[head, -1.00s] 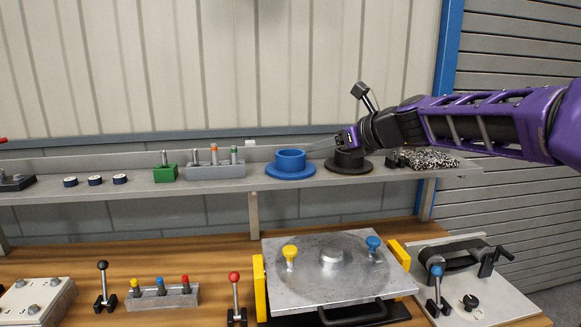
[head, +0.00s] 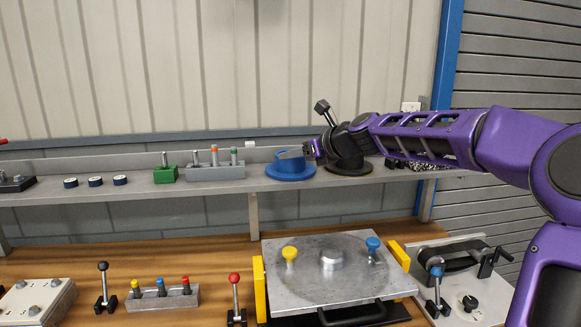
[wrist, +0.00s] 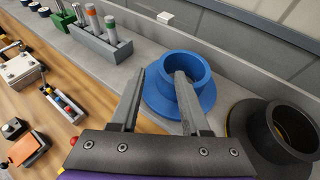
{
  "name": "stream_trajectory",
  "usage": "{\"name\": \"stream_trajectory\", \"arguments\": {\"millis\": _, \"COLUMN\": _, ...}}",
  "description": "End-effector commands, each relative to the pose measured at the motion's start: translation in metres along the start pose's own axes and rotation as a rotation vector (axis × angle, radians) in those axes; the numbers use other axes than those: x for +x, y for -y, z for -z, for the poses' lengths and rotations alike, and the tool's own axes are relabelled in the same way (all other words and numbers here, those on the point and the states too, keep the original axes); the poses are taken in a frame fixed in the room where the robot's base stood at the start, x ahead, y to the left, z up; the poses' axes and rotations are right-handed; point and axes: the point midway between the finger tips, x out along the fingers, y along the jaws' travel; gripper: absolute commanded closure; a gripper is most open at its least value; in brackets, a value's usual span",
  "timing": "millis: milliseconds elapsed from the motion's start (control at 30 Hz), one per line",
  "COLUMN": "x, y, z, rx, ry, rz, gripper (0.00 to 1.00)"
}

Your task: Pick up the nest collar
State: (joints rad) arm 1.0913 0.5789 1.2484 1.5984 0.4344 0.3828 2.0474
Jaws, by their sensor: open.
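Two flanged collars stand on the shelf, and the pictures do not label either as the nest collar. The blue collar (head: 290,172) sits upright; it also shows in the wrist view (wrist: 207,97). The black collar (head: 348,172) is just right of it, partly hidden by my wrist in the head view, and shows in the wrist view (wrist: 258,122). My gripper (head: 292,154) is open and empty at the blue collar's top. In the wrist view the right finger overlaps the blue ring's opening and the left finger lies left of the ring. I cannot tell whether they touch it.
A grey block with pegs (head: 215,172) and a green block (head: 165,174) stand left on the shelf (head: 120,195). A wall is close behind. Below, the bench holds a metal plate fixture (head: 330,285) with knobs and several levers.

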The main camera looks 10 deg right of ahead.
Motion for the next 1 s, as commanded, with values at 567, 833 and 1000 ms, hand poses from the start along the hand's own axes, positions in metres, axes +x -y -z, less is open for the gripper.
{"name": "stream_trajectory", "arguments": {"millis": 567, "x": 0.038, "y": 0.002, "z": 0.0, "rx": 0.0, "ry": 0.0, "rz": 0.0, "gripper": 0.54}}
{"name": "stream_trajectory", "arguments": {"millis": 833, "x": 0.038, "y": 0.002, "z": 0.0, "rx": 0.0, "ry": 0.0, "rz": 0.0, "gripper": 0.97}}
{"name": "stream_trajectory", "arguments": {"millis": 1000, "x": 0.038, "y": 0.002, "z": 0.001, "rx": 0.0, "ry": -0.001, "rz": 0.0, "gripper": 1.0}}
